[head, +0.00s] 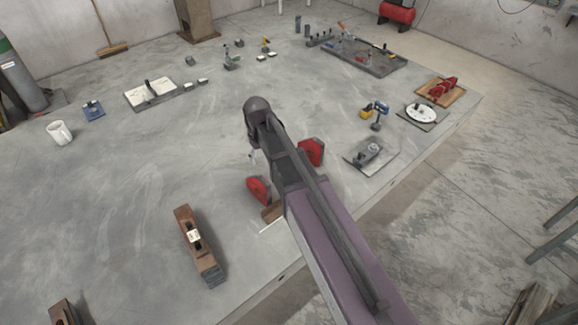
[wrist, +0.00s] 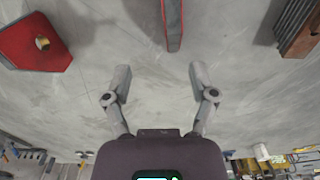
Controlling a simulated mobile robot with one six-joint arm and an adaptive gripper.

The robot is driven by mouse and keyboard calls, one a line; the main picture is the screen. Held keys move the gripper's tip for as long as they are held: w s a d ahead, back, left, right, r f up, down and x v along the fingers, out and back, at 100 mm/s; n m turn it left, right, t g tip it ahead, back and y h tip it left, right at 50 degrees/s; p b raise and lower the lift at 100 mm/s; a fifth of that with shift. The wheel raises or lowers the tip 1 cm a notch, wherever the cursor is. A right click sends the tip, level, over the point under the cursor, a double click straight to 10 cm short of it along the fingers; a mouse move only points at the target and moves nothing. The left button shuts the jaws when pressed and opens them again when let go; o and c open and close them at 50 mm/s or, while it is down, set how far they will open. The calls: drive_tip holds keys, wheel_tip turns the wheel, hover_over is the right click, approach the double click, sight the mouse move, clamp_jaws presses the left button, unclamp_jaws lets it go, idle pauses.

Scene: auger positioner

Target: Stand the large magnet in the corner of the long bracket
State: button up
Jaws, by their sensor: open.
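Two red magnet blocks with dark edges stand on the grey table. One magnet (head: 258,189) is left of my arm in the head view; the other magnet (head: 312,151) is on its right. In the wrist view, one red block (wrist: 38,38) with a hole is at the upper left, and another (wrist: 173,22) shows edge-on at the top centre. I cannot tell which is the large one. My gripper (wrist: 159,78) is open and empty, its fingertips apart from the edge-on magnet. I cannot identify the long bracket; a brown piece (head: 271,212) is partly hidden by my arm.
A wooden block-like tool (head: 188,228) lies left of the magnets. A grey plate with a part (head: 371,156) and a blue-and-yellow tool (head: 377,115) lie right. A white mug (head: 59,132) stands far left. The left middle of the table is clear.

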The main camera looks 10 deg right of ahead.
sight(254, 176)
drive_tip(key=a, duration=0.1)
drive_tip(key=w+a, duration=0.1)
drive_tip(key=a, duration=0.1)
drive_tip(key=shift+w+f+n, duration=0.1)
drive_tip(key=shift+w+n, duration=0.1)
drive_tip(key=shift+n, duration=0.2)
drive_tip(key=shift+f, duration=0.15)
wheel_tip(254, 176, down, 14)
drive_tip(key=b, duration=1.3)
drive_tip(key=shift+r+b, duration=0.25)
drive_tip(key=shift+b, duration=0.15)
clamp_jaws()
drive_tip(key=shift+s+d, duration=0.4)
drive_tip(key=shift+s, duration=0.25)
idle(0.9)
